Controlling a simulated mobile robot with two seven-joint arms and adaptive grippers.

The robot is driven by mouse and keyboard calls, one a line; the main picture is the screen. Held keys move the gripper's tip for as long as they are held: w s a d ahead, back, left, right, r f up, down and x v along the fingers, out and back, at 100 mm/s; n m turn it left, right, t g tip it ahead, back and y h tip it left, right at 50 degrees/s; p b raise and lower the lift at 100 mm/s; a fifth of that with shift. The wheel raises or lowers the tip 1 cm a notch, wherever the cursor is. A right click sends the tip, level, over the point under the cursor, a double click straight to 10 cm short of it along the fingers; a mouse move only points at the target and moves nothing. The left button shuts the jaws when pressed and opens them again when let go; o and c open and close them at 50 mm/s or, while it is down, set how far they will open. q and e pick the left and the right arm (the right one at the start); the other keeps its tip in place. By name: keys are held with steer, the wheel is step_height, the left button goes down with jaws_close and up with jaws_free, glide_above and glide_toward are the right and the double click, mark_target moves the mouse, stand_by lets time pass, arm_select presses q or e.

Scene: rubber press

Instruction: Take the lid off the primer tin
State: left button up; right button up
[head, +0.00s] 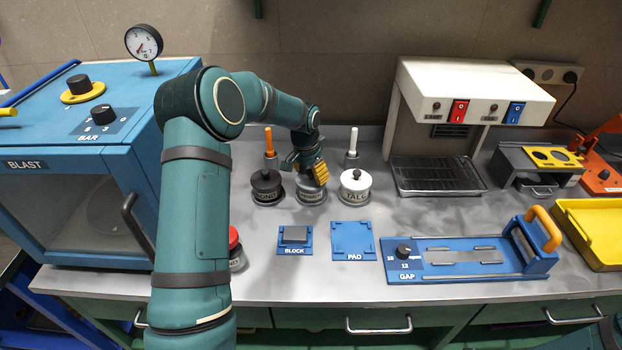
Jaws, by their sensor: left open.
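The middle tin (311,195) of three in a row on the bench is grey, with a label too small to read surely; by its place between the other two tins it appears to be the primer tin. My left gripper (308,172) is over its top, open, fingers pointing down. The gripper hides most of the lid and any knob, so I cannot tell whether the fingers are around the knob or touching it. The lid appears to be on the tin. My right gripper is not in view.
A black-lidded tin (267,187) stands close on the left and a white TALC tin (355,187) close on the right. Orange (269,142) and white (352,145) handled tools stand behind. BLOCK (294,240) and PAD (353,241) plates lie in front. A red-lidded jar (235,249) is partly hidden.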

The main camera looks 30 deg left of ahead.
arm_select(q)
jaws_close()
